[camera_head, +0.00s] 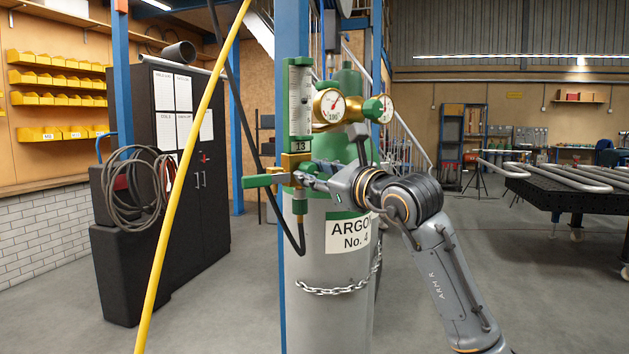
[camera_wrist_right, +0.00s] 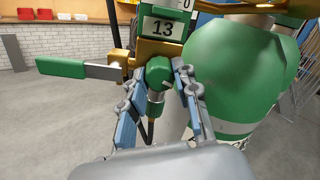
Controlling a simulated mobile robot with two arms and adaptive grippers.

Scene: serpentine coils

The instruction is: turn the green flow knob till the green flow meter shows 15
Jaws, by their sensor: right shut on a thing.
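The green flow meter (camera_head: 299,97) is an upright clear tube on a brass block, in front of the argon cylinder. Its number plate (camera_head: 300,146) reads 13; the same plate (camera_wrist_right: 162,27) reads 13 in the right wrist view. The green flow knob (camera_wrist_right: 158,72) is below the plate, between the fingers of my right gripper (camera_wrist_right: 158,88). That gripper is shut on the knob; in the head view my right gripper (camera_head: 303,177) covers much of it, coming from the right. My left gripper is in neither view.
A green-handled lever (camera_head: 257,181) sticks out left of the brass block. Two round gauges (camera_head: 329,106) stand right of the meter. The grey argon cylinder (camera_head: 325,270) is chained behind. A yellow pole (camera_head: 180,170) slants at the left. A black hose (camera_head: 301,235) hangs below.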

